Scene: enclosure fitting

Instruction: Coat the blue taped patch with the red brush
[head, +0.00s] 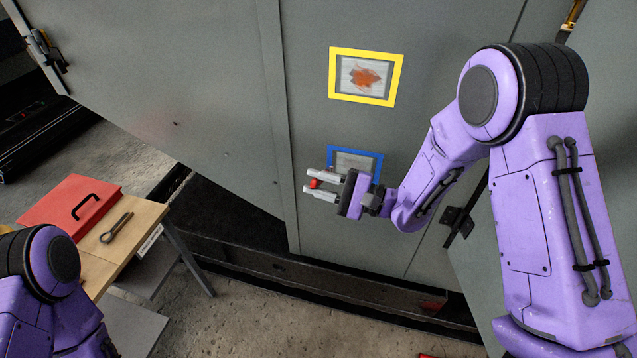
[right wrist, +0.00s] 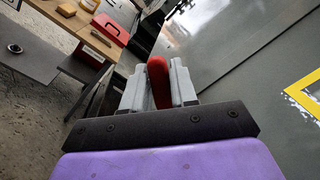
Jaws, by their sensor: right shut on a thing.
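The blue taped patch (head: 371,154) is on the grey cabinet panel, with a plain grey inside where it shows; my right gripper covers its lower part. My right gripper (head: 312,184) is in front of the panel at the patch's lower left. It is shut on the red brush (head: 315,183), of which only a small red part shows between the fingers. In the right wrist view the brush's rounded red end (right wrist: 158,79) stands between the two grey fingers; its bristles are hidden. I cannot tell whether the brush touches the panel. My left gripper is out of view.
A yellow taped patch (head: 398,80) with an orange-red smear is above the blue one. A wooden table (head: 137,220) at left bears a red case (head: 72,204) and a dark tool (head: 117,228). A black handle (head: 458,222) juts from the panel at right.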

